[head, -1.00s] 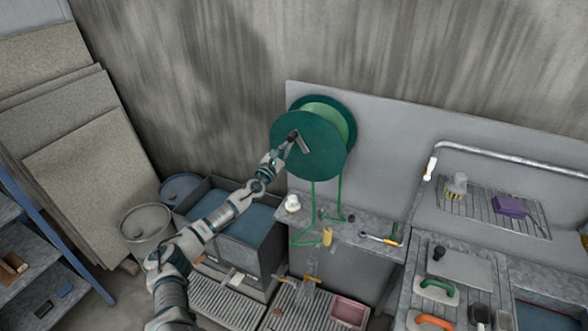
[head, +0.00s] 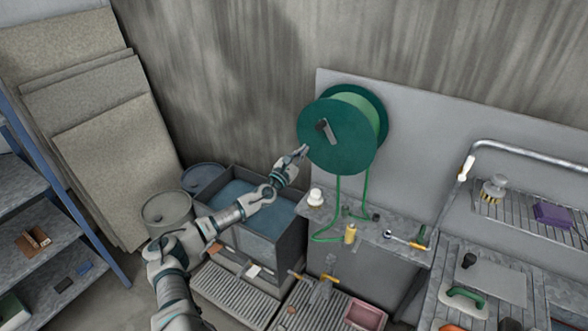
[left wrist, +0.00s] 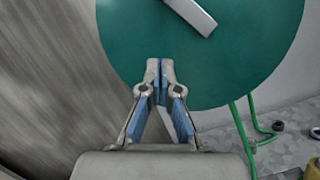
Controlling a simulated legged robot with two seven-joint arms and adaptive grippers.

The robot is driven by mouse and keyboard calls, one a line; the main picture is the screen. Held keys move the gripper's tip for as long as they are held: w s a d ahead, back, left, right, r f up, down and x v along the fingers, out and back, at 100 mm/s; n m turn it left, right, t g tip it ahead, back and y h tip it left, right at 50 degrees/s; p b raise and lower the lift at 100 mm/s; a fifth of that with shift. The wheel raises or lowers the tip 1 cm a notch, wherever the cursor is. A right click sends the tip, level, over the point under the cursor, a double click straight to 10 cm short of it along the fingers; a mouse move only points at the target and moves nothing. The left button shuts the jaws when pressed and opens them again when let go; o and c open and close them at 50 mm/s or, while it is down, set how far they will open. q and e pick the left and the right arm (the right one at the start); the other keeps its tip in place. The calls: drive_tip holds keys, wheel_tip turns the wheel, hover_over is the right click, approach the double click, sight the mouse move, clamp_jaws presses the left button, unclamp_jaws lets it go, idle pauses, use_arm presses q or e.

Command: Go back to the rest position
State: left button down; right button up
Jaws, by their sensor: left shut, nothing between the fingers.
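My left gripper (head: 302,151) is shut and empty, just left of the green hose reel (head: 345,155) on the grey wall panel. The reel's grey crank handle (head: 327,131) stands apart from the fingers, up and to the right of them. In the left wrist view the closed fingertips (left wrist: 160,64) appear in front of the green disc (left wrist: 230,65), with the handle (left wrist: 192,14) beyond them at the top. I cannot tell whether the fingers touch the disc. My right gripper is not in view.
A water-filled trough (head: 270,240) and barrels stand below my left arm. A shelf ledge (head: 375,228) under the reel holds a yellow can (head: 350,234) and small tools. A metal pipe rail (head: 520,151) runs at the right. Boards (head: 110,150) lean on the left wall.

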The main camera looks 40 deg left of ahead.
use_arm(q)
drive_tip(key=b+v, duration=0.1)
drive_tip(key=v, duration=0.5)
drive_tip(key=shift+d+b, duration=0.4)
drive_tip(key=shift+r, duration=0.1)
